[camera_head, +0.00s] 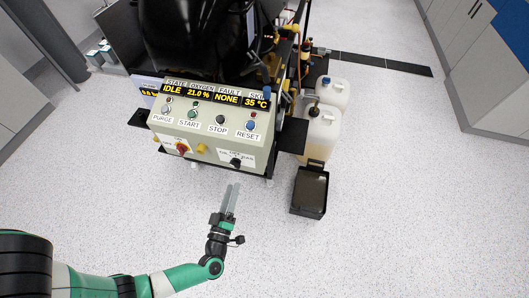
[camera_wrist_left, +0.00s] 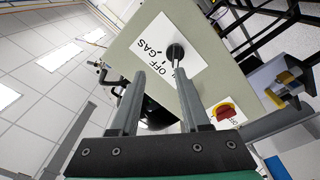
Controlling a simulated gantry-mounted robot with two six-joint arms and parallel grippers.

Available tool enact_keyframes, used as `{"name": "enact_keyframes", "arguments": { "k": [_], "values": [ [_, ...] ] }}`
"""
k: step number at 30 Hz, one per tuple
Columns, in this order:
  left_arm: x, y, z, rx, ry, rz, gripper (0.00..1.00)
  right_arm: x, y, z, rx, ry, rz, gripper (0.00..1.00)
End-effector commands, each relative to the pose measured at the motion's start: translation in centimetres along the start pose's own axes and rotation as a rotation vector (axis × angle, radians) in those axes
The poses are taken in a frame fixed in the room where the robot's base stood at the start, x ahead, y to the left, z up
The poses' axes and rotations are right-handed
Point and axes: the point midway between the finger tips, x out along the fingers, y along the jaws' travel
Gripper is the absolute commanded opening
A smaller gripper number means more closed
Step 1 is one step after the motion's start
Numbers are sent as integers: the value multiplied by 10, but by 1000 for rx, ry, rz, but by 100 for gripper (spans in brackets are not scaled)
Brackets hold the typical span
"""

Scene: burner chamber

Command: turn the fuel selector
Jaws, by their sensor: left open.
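The fuel selector is a black knob (camera_head: 236,162) on a white label at the lower right of the control box front. In the left wrist view the knob (camera_wrist_left: 175,52) stands out from the label, where "OFF" and "GAS" can be read. My left gripper (camera_head: 232,187) is open and empty, just in front of and below the knob in the head view. In the left wrist view its two fingers (camera_wrist_left: 161,72) point toward the knob, which shows just beyond the tips, nearer the right finger. I cannot tell whether they touch. My right gripper is not in view.
The control box (camera_head: 205,122) carries several buttons and displays on top. White canisters (camera_head: 322,130) and a black tray (camera_head: 310,192) stand right. The floor in front is clear.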

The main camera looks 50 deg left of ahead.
Motion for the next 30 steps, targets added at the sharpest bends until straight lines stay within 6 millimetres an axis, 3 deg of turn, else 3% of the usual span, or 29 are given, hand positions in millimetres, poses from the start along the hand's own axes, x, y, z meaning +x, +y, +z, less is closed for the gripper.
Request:
{"name": "enact_keyframes", "arguments": {
  "k": [1,4,14,20,30],
  "values": [
    [-17,-11,-13,54,-37,-19,46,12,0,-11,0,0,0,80],
    [-34,-25,-25,100,-72,-34,46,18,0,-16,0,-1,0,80],
    [-27,-26,-21,95,-73,-30,46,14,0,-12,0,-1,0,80],
    [-3,-28,-20,96,-68,-32,46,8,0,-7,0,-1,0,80],
    [67,-30,-13,95,-71,-27,46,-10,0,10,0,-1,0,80]
  ]
}}
